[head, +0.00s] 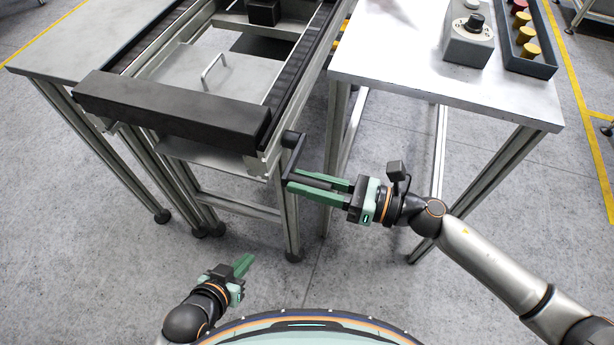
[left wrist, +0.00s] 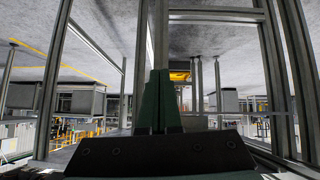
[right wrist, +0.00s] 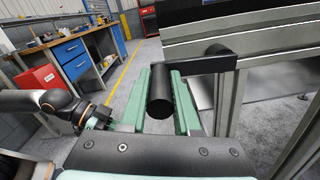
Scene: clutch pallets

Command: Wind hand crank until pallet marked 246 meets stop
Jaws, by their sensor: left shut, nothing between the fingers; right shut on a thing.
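The black hand crank (head: 292,150) sits at the near right corner of the conveyor frame, its arm hanging down. My right gripper (head: 318,188) is shut on the crank's black grip; the round grip (right wrist: 160,92) shows between the green fingers in the right wrist view, with the crank arm (right wrist: 205,64) running right. A pallet-like plate carrying a black block (head: 263,12) is at the far end of the conveyor; no number is readable. A thick black bar (head: 170,105) crosses the near end; I cannot tell if it is the stop. My left gripper (head: 244,264) is shut and empty, low, away from the conveyor.
A grey panel with a handle (head: 214,72) lies between the conveyor rails. A metal table (head: 400,60) at right bears a control box (head: 468,45) and a tray (head: 530,66) with coloured knobs. Table legs stand near my right arm. Floor around the left gripper is clear.

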